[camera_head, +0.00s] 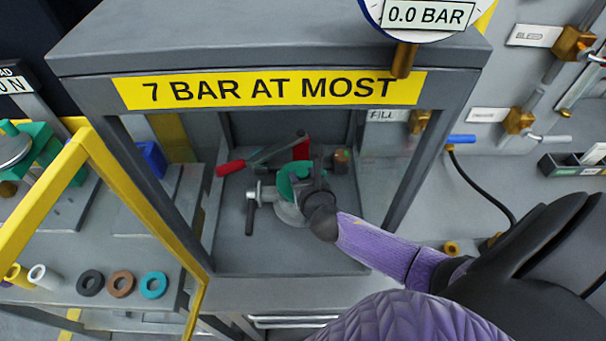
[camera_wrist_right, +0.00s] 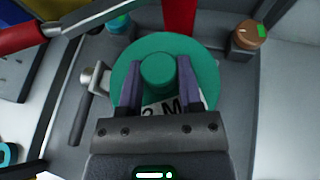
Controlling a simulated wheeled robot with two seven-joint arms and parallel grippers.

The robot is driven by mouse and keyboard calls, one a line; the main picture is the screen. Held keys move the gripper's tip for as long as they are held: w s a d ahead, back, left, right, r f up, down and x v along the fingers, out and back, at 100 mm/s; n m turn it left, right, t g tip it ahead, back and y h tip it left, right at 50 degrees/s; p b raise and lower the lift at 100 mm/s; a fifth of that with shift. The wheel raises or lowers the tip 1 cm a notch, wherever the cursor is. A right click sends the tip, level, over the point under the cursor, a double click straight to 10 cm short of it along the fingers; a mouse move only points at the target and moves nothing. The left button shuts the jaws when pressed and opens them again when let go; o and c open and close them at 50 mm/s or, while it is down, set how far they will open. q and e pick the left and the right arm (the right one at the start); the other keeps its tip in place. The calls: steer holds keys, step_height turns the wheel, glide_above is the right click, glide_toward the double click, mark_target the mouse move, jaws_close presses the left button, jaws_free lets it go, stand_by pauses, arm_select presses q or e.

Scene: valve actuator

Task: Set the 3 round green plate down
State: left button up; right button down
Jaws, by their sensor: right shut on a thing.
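The round green plate (camera_wrist_right: 203,62) carries a raised green knob (camera_wrist_right: 158,70) and a white label reading "2 M", partly hidden by my gripper. My right gripper (camera_wrist_right: 157,92) is shut on the plate's knob, one finger on each side. In the head view the green plate (camera_head: 285,181) shows inside the grey cabinet, partly covered by my right gripper (camera_head: 305,180). Whether the plate rests on what is below it cannot be told. My left gripper is not in view.
A clamp with a black handle (camera_wrist_right: 77,118) sits left of the plate. A red-handled lever (camera_head: 231,168) lies behind it. A brown knob (camera_wrist_right: 249,35) stands at the back right. Cabinet posts and the yellow-labelled top (camera_head: 270,90) frame the opening. Several rings (camera_head: 121,284) lie at left.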

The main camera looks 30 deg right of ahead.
steer(key=shift+f+b, duration=0.65)
steer(key=shift+f, duration=0.15)
steer(key=shift+r+p, duration=0.75)
steer(key=shift+p, duration=0.1)
steer(key=shift+p, duration=0.35)
stand_by(0.9)
steer(key=shift+f+b, duration=0.65)
steer(key=shift+f, duration=0.15)
steer(key=shift+c, duration=1)
jaws_free()
steer(key=shift+s, duration=0.1)
